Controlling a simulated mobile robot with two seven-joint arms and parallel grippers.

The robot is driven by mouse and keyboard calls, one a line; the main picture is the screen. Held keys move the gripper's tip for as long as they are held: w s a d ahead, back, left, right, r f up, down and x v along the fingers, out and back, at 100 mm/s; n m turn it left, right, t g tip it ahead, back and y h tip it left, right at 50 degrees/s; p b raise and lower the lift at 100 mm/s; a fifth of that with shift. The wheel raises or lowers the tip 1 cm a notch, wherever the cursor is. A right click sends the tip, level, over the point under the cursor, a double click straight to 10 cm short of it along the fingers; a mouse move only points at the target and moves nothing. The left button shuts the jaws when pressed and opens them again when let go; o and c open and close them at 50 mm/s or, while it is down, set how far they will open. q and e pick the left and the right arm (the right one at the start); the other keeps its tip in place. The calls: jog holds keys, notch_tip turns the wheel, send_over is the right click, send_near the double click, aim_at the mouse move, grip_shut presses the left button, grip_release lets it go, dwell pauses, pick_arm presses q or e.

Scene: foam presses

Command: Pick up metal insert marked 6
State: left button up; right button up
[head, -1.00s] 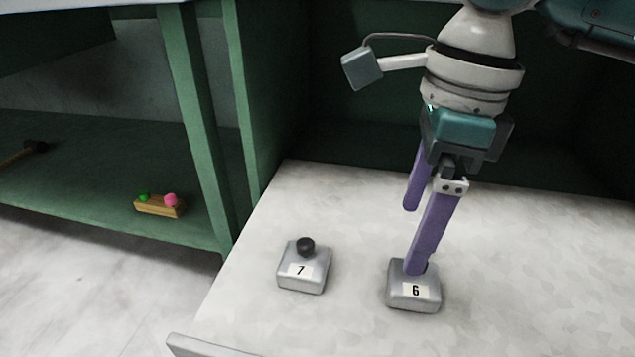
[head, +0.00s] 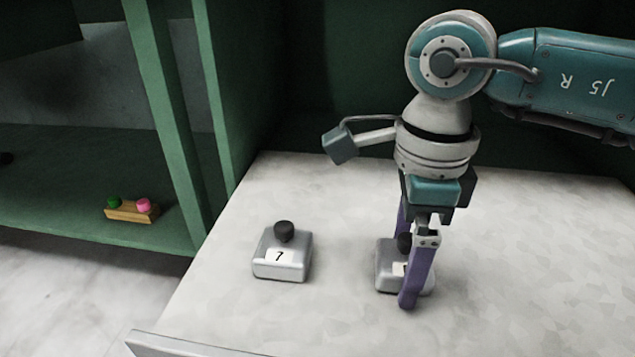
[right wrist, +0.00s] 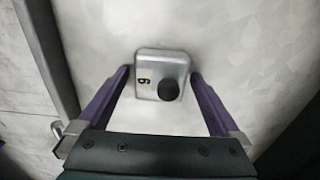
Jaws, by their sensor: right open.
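The metal insert marked 6 (head: 386,272) is a silver block with a black knob, sitting on the pale surface. In the head view a purple finger of my right gripper (head: 405,262) covers part of it and most of its label. In the right wrist view the insert (right wrist: 150,62) shows its 6 label and its black knob. There my right gripper (right wrist: 160,74) is open, with one purple finger on each side of the insert. My left gripper is not in view.
A matching insert marked 7 (head: 281,256) stands to the left on the same pale surface (head: 340,190). Green uprights border the surface. A shelf at the left holds a small wooden block with green and pink knobs (head: 132,210). The surface's right side is clear.

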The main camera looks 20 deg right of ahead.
jog(key=c, duration=1.5)
jog(key=shift+r, duration=0.1)
grip_shut()
jog(key=shift+r, duration=0.1)
